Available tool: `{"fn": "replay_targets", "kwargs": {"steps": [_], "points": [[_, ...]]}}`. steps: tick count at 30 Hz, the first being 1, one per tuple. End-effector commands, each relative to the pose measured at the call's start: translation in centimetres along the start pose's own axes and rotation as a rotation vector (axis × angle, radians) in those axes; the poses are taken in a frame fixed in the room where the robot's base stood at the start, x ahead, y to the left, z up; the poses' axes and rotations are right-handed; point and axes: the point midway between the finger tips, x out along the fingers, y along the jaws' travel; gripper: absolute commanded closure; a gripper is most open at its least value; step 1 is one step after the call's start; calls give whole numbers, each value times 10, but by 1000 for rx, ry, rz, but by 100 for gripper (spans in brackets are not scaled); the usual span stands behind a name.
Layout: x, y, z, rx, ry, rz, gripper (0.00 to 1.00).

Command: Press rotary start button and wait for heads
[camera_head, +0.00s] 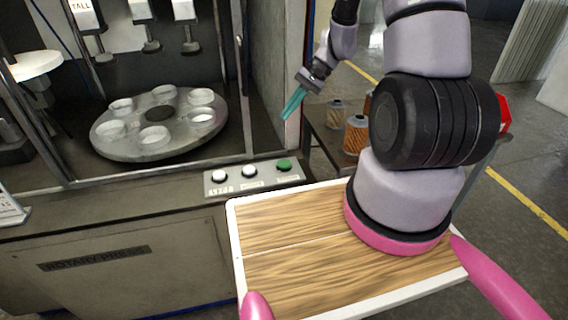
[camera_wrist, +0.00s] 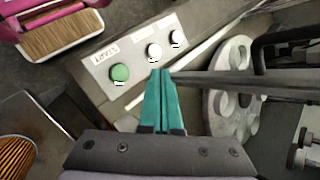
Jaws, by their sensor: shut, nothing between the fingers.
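The start button is the green one (camera_head: 283,165) at the right end of the button panel (camera_head: 255,187) on the press's front ledge. It also shows in the wrist view (camera_wrist: 120,72), beside a label reading START. Two white buttons sit beside it on the same panel. My gripper (camera_head: 288,113) has teal fingers, closed together and empty, and is held in the air above and behind the panel. In the wrist view the fingertips (camera_wrist: 160,74) appear to the right of the green button, apart from it. The round rotary table (camera_head: 158,140) holds several white cups under the press heads (camera_head: 147,40).
A side table (camera_head: 325,140) at the right carries orange filter cartridges (camera_head: 356,134). My wood-topped base lies in front of the panel. A vertical frame post (camera_head: 245,90) and the cabinet wall stand left of my gripper.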

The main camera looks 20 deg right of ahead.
Motion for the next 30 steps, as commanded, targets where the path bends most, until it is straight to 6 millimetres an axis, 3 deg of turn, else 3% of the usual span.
{"fn": "replay_targets", "kwargs": {"steps": [3,6,23,30], "points": [[27,17,-12,44,-43,-28,100],[39,24,-17,62,-60,-43,100],[49,29,-21,70,-69,-50,100],[71,44,-33,72,-70,-50,100]]}}
